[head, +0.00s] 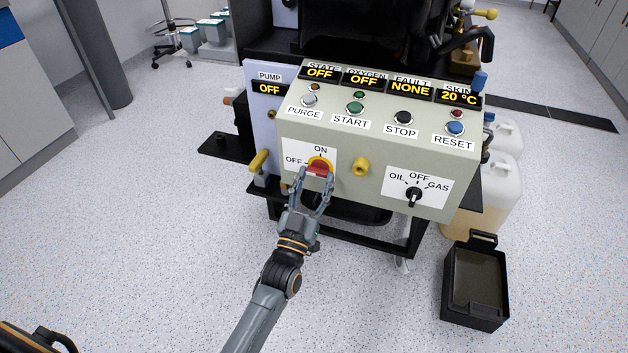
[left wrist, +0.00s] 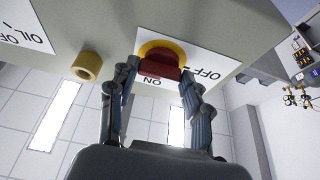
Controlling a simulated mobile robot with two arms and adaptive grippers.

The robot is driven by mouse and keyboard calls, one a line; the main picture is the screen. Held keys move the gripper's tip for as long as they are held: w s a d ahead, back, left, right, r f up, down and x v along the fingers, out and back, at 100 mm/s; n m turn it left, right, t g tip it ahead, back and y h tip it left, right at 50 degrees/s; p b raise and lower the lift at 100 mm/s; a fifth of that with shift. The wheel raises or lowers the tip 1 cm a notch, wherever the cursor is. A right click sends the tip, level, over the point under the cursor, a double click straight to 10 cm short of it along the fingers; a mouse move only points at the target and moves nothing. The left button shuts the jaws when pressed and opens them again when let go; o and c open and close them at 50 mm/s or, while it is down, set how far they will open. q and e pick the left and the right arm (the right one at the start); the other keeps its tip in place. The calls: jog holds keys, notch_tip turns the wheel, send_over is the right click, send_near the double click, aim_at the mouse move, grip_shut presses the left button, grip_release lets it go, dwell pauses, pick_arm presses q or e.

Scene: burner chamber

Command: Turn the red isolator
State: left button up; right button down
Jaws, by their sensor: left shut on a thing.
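The red isolator (head: 318,169) is a red handle on a yellow round base, on a white plate marked ON above and OFF at left. It sits at the lower left of the beige panel front (head: 340,140). My left gripper (head: 312,177) is at the isolator with its fingers on either side of the red handle, shut on it. In the left wrist view the red handle (left wrist: 159,68) shows between the two fingers (left wrist: 157,92). The displays above read OFF, OFF, NONE and 20 °C. My right gripper is not in view.
A yellow lever (head: 259,161) is at the left. A black open bin (head: 476,284) stands on the floor at right.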

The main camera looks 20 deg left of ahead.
pick_arm(q)
jog(key=o, duration=1.2)
jog(key=shift+c, duration=0.2)
jog(key=shift+s+f, duration=0.1)
jog(key=v, duration=1.2)
jog(key=shift+d+f, duration=0.1)
